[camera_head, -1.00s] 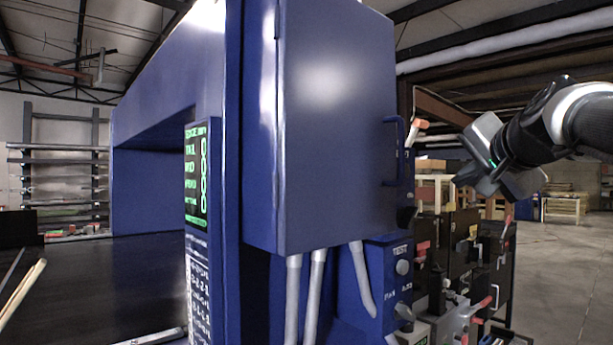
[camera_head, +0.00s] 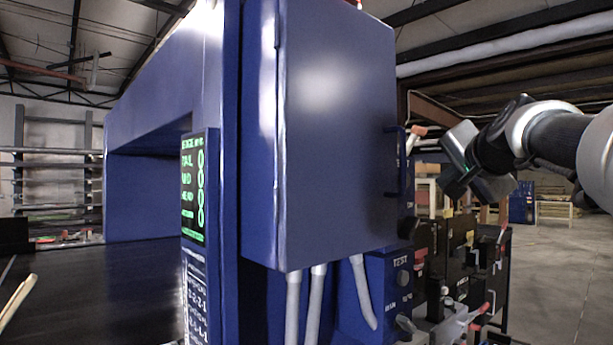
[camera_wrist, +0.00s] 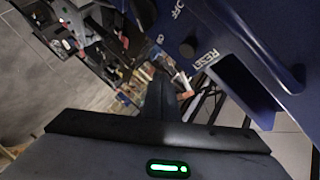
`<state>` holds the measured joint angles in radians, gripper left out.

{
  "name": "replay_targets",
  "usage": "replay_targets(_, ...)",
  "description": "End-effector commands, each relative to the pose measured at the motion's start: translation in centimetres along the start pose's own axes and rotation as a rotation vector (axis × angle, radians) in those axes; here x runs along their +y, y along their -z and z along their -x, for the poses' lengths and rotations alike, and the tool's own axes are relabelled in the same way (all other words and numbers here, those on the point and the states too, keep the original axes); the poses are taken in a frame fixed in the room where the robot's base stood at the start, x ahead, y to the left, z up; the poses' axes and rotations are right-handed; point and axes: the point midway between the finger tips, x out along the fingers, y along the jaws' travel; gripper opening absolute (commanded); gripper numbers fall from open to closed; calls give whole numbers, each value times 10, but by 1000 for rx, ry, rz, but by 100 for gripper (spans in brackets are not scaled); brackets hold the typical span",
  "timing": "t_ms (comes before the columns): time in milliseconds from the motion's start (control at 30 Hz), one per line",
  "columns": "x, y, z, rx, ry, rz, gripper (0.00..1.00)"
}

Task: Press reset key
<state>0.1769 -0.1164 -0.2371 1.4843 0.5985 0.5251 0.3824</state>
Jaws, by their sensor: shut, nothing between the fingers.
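In the wrist view a blue panel (camera_wrist: 225,45) carries the white word RESET (camera_wrist: 205,60), with a round black knob (camera_wrist: 187,47) beside it and OFF lettering further up. A dark rectangular recess or block (camera_wrist: 247,88) sits next to the RESET word. I cannot tell which part is the reset key itself. My gripper (camera_head: 456,180) is shut and empty in the head view, apart from and to the right of the blue cabinet (camera_head: 335,130). Its dark finger shows in the wrist view (camera_wrist: 158,98), short of the panel and not visibly touching it.
The cabinet's side handle (camera_head: 393,165) and an orange-tipped lever (camera_head: 417,131) stick out near my gripper. A lower TEST box (camera_head: 388,280) has knobs. Black cases with red handles (camera_head: 455,265) crowd the lower right. Open floor (camera_head: 560,270) lies at far right.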

Motion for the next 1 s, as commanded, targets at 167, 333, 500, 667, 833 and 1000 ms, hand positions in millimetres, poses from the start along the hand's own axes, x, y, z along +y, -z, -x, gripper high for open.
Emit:
replay_targets(167,-16,-12,-17,-3,-1,1,0)
replay_targets(333,-23,-20,-29,-1,-1,1,0)
replay_targets(500,-26,-25,-34,-1,0,-1,0)
replay_targets(667,-26,-26,-35,-1,0,0,0)
replay_targets(833,-26,-26,-35,0,0,0,0)
replay_targets(1000,-26,-26,-35,0,0,0,0)
